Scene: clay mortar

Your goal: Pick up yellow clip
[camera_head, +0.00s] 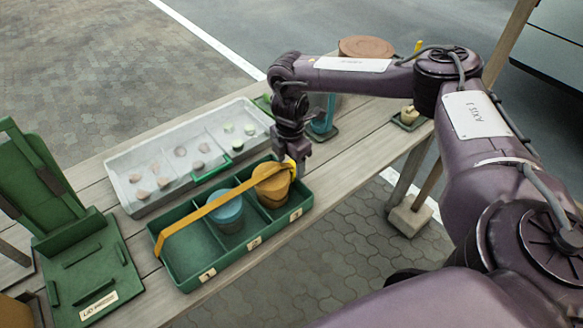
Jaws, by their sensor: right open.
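The yellow clip (196,216) looks like a long flat strip. It lies slantwise across the top of the green numbered tray (222,272), from the left compartment to the far right one. Its right end passes by the orange-yellow round pot (270,190). My right gripper (294,168) points down at the clip's right end, at the tray's back right corner. It is open. The fingertips are partly hidden, and I cannot tell whether they touch the clip. My left gripper is not in view.
A blue pot (227,216) sits in the tray's middle compartment. Behind stands a pale divided tray (125,197) with several small pieces. A green stand (95,270) is at the left. A brown round lid (366,46) and a small pot (409,114) are at the right.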

